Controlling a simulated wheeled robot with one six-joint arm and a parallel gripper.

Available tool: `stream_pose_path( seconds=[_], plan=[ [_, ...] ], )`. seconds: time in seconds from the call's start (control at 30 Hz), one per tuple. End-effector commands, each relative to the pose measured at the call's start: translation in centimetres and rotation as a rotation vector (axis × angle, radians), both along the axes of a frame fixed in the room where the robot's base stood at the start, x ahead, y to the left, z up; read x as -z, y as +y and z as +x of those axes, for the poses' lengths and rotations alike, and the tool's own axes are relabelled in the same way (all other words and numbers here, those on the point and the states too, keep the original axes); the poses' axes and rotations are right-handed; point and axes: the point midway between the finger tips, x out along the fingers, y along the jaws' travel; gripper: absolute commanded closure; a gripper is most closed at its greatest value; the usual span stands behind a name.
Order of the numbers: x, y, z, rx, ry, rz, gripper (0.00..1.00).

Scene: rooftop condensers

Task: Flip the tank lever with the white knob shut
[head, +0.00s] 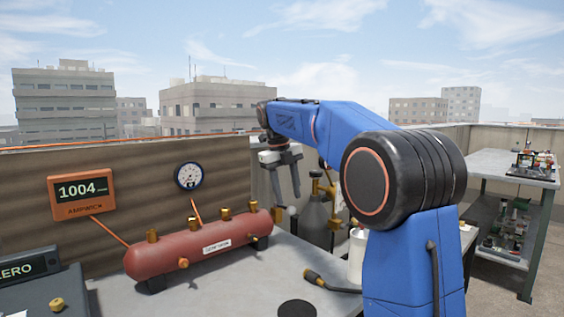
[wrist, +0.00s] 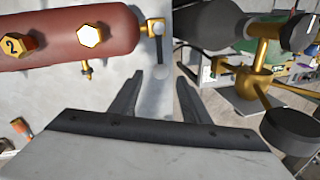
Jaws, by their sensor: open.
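The red tank (head: 195,246) lies on the grey table, with several brass fittings along its top. In the wrist view it fills the upper left (wrist: 60,32). My gripper (head: 287,203) is open, beyond the tank's right end.
A grey gas cylinder (head: 315,219) with brass fittings stands close to the right of my gripper. A round gauge (head: 189,176) and an orange display (head: 82,193) are on the wall behind. A black disc (head: 297,308) lies on the table in front. A shelf (head: 480,162) stands far right.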

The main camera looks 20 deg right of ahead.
Motion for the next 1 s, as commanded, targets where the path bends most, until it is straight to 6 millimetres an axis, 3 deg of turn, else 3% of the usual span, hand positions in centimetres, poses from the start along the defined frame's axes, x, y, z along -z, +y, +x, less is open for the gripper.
stream_pose_path(
  seconds=[0.53, 0.73, 1.0],
  plan=[
    [-10.4, 2.1, -0.2, -0.002, -0.003, 0.000, 0.57],
    [-12.2, 2.4, -0.2, -0.001, 0.000, 0.000, 0.57],
    [-12.8, 2.5, -0.3, 0.000, 0.000, 0.000, 0.57]
  ],
)
